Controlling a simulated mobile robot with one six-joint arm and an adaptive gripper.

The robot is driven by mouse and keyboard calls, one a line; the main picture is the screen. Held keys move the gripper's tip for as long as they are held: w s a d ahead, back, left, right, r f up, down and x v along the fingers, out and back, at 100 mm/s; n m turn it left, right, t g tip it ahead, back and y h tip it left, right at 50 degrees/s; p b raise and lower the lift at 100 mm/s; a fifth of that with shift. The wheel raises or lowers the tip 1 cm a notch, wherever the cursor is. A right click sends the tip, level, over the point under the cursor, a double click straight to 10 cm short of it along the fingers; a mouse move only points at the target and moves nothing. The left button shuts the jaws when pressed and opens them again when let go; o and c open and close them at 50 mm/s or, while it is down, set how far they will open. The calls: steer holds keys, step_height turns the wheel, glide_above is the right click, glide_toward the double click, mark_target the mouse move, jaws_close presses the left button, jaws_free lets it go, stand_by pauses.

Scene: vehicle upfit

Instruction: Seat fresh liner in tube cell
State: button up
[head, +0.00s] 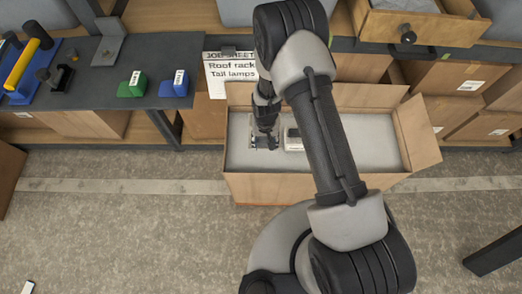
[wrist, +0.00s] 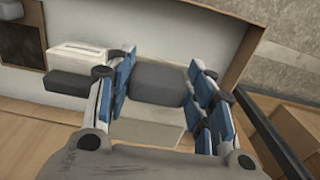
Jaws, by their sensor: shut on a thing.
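My gripper (head: 265,140) reaches down into an open cardboard box (head: 290,188) in the head view. In the wrist view my gripper (wrist: 160,95) has its blue-padded fingers on either side of a dark grey rounded block (wrist: 160,83), and it is shut on this. A pale boxy part (wrist: 150,130) shows just below the block, between the fingers; I cannot tell whether the two are joined. A second pale piece (wrist: 80,57) with a slot, and a dark block (wrist: 82,86) at its edge, lie beside the left finger. I cannot tell which piece is the liner or the tube cell.
The box has a light grey inner surface (head: 370,140), bare on the right. A dark bench (head: 100,75) with green and blue blocks stands at left. A job sheet (head: 228,72) hangs behind the box. An open drawer (head: 415,28) juts out upper right.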

steer(key=f, duration=0.1)
steer(key=s+f, duration=0.1)
steer(key=a+f, duration=0.1)
steer(key=f, duration=0.1)
steer(key=shift+s+a+f, duration=0.1)
steer(key=shift+s, duration=0.1)
steer(key=shift+b, duration=0.3)
steer(key=shift+f+b, duration=1.7)
steer(key=shift+f, duration=0.35)
steer(key=shift+f+b, duration=2.2)
steer(key=shift+f, duration=0.3)
stand_by(2.5)
